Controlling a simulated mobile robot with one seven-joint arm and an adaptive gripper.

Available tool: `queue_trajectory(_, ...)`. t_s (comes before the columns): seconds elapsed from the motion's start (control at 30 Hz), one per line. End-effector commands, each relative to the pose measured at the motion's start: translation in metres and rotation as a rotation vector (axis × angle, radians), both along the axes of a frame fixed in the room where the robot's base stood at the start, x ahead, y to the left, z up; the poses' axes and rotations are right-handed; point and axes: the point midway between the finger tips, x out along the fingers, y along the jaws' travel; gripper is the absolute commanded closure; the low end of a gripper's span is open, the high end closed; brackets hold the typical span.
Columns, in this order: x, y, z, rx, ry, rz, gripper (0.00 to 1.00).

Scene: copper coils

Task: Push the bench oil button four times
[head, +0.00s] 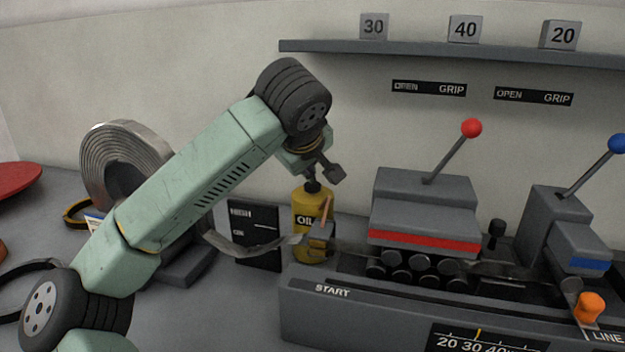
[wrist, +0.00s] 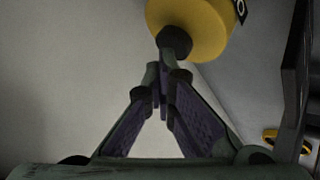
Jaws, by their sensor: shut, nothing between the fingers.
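The yellow oil can (head: 303,222) marked OIL stands upright behind the left end of the bench; its top also fills the upper part of the wrist view (wrist: 205,25). Its black round button (head: 313,187) is on top and shows in the wrist view (wrist: 174,42). My gripper (head: 311,177) points down right above the button. In the wrist view my fingertips (wrist: 163,78) are together, with nothing between them, close to the button. I cannot tell whether they touch it.
The grey bench (head: 330,312) marked START carries a red-striped clamp (head: 425,215) with a red-knobbed lever and a blue-striped one (head: 575,245). An orange knob (head: 590,305) is at right. A metal coil (head: 120,165) stands left, behind my arm. A shelf (head: 430,50) holds numbered blocks.

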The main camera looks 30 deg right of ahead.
Motion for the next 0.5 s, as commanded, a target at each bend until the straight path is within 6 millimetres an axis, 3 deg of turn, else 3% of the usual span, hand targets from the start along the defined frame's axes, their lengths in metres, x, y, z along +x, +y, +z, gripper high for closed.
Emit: queue_trajectory(0.5,-0.0001,-0.0001,0.0040,0.002,0.002,-0.001,1.00)
